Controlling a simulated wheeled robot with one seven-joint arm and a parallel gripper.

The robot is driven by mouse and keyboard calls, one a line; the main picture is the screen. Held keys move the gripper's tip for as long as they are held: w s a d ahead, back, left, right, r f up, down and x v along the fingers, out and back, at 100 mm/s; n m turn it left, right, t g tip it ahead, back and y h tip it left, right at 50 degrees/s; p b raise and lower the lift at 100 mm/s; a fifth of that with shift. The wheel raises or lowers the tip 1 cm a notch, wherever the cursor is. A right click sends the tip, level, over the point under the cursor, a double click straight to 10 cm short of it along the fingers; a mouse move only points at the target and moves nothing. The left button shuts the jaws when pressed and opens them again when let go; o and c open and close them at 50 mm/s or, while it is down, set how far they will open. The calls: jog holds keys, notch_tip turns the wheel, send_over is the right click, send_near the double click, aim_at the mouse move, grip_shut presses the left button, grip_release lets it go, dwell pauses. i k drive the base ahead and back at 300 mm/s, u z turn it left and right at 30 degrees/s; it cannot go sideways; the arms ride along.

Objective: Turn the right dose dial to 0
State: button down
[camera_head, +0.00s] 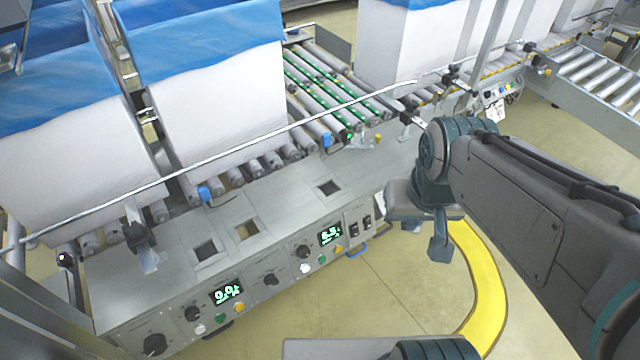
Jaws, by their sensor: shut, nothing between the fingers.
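The control panel (245,298) is on the front of the grey conveyor machine. A black dial (303,251) sits left of the right green-lit display (330,235), and another black dial (270,279) is lower left of it. Which of these is the right dose dial, I cannot tell; their pointer marks are too small to read. The left display (227,292) has a black dial (192,314) beside it, and a larger dial (154,344) is at the far left. My gripper (438,252) is shut and empty, pointing down to the right of the panel, apart from every dial.
White boxes with blue liners (220,100) stand on the rollers behind. A thin rail (250,135) runs across above the machine top. Small coloured buttons (321,258) and black switches (353,229) sit near the dials. Open floor (400,295) lies before the panel, with a yellow curved stripe (485,285).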

aim_at(303, 251)
jog(key=u, duration=1.75)
jog(key=k, duration=0.95)
jog(key=z, duration=0.75)
